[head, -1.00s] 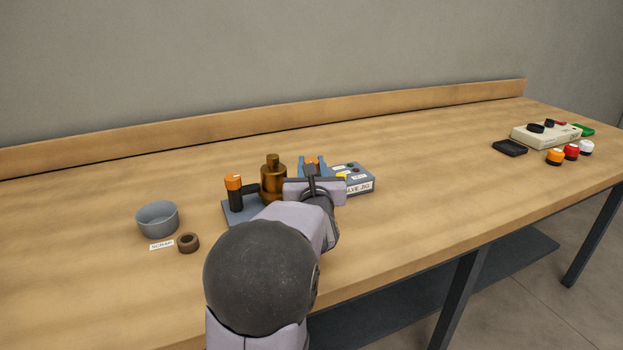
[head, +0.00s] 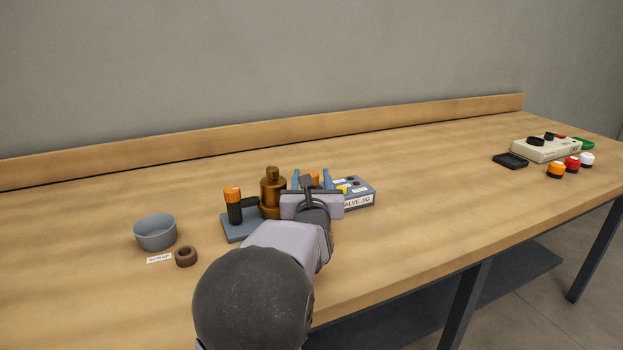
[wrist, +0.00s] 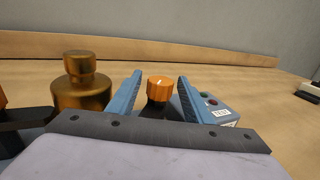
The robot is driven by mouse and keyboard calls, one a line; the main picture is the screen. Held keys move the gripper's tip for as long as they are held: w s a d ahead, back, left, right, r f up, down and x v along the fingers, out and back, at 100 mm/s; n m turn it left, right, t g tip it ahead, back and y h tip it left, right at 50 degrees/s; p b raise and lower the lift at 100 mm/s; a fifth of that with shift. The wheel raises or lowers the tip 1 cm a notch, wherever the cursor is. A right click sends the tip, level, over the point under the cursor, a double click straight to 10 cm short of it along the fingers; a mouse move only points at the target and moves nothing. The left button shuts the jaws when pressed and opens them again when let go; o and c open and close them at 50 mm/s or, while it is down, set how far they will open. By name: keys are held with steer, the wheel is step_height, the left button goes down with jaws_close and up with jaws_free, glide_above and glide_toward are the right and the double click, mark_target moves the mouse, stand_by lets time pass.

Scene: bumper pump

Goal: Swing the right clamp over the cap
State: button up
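The brass cap (head: 272,192) stands upright on the blue-grey jig base (head: 240,230); it also shows at the left of the wrist view (wrist: 82,88). The left clamp (head: 233,205), dark with an orange top, is beside the cap on the left. The right clamp's orange knob (wrist: 160,89) shows between the fingers of my gripper (wrist: 160,92) in the wrist view. The fingers are apart, with a gap on both sides of the knob. In the head view my gripper (head: 314,180) hides most of the right clamp. The right clamp's arm is mostly hidden.
The valve jig box (head: 357,193) is just right of my gripper. A grey bowl (head: 155,234), a scrap label (head: 159,258) and a brown ring (head: 186,256) lie to the left. A beige control box (head: 545,149), black tray (head: 510,161) and several coloured knobs sit far right. The table between is clear.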

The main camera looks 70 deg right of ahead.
steer(key=shift+b+v, duration=0.35)
steer(key=shift+v, duration=3.35)
